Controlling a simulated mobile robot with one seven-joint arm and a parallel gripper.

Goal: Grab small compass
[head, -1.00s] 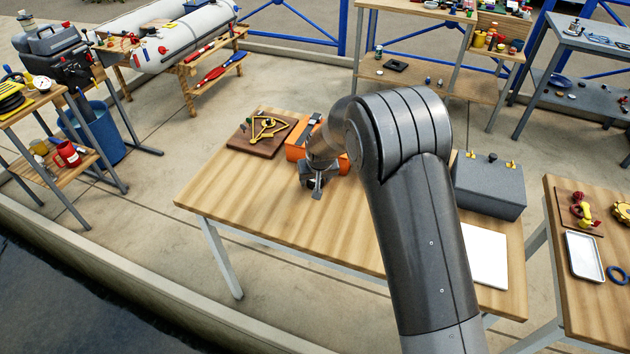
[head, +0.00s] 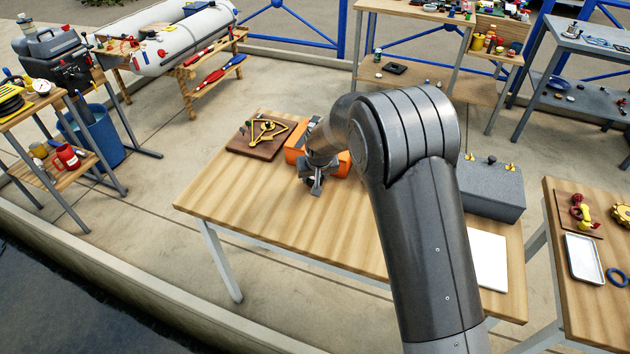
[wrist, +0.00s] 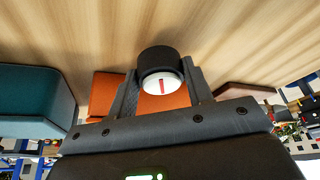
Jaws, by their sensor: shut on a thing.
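The small compass (wrist: 160,82) is a round black-cased thing with a white face and a red needle. It sits between the two fingers of my gripper (wrist: 160,92) in the wrist view. The fingers touch its sides and are shut on it. In the head view my gripper (head: 316,185) is low over the wooden table, in front of an orange box (head: 297,153). The compass is mostly hidden there by the gripper, and I cannot tell whether it touches the table.
A brown board with a yellow sextant-like instrument (head: 268,132) lies behind and left of the gripper. A grey box (head: 490,188) and a white sheet (head: 488,258) are on the table's right. The table's front left (head: 235,205) is clear.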

